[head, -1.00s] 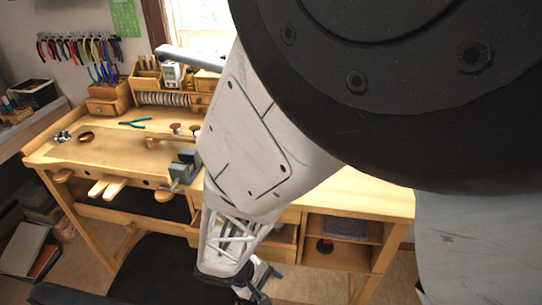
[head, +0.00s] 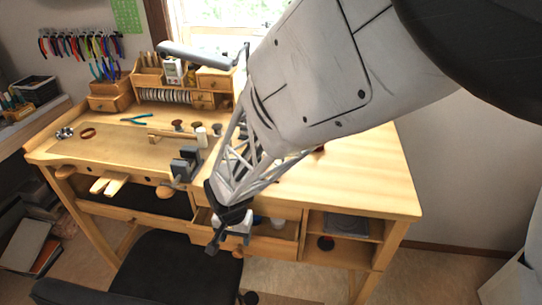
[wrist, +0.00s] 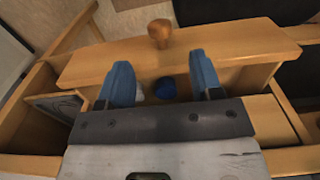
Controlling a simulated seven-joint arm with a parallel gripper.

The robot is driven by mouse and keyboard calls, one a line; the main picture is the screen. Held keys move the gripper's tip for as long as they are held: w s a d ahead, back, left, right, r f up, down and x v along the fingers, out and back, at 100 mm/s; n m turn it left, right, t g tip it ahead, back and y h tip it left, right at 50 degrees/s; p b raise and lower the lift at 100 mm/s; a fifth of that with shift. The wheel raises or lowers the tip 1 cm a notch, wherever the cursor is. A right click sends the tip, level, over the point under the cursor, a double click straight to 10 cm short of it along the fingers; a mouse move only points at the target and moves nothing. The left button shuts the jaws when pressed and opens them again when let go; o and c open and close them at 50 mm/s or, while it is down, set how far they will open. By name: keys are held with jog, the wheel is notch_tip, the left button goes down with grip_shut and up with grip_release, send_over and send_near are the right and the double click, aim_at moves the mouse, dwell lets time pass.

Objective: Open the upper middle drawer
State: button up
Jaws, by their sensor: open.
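The upper middle drawer is a wooden drawer under the bench top; its front (head: 273,246) stands out from the bench and its inside shows, so it is at least partly open. In the wrist view its front panel (wrist: 225,48) crosses the upper part, with a round wooden knob (wrist: 159,33) at the middle. My gripper (wrist: 160,66) is open, its two blue fingers apart over the drawer, just short of the panel and holding nothing. A blue round thing (wrist: 177,88) and a whitish thing lie in the drawer between the fingers. My gripper (head: 231,238) partly hides the drawer in the head view.
A dark chair (head: 180,270) stands in front, left of my gripper. Open shelves (head: 342,238) are right of the drawer. A vise (head: 186,163) sits at the bench's front edge. The bench top (head: 365,180) is clear at the right.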

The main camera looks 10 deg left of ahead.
aim_at(238, 251)
jog(key=shift+f, duration=0.1)
jog(key=shift+f, duration=3.85)
grip_shut()
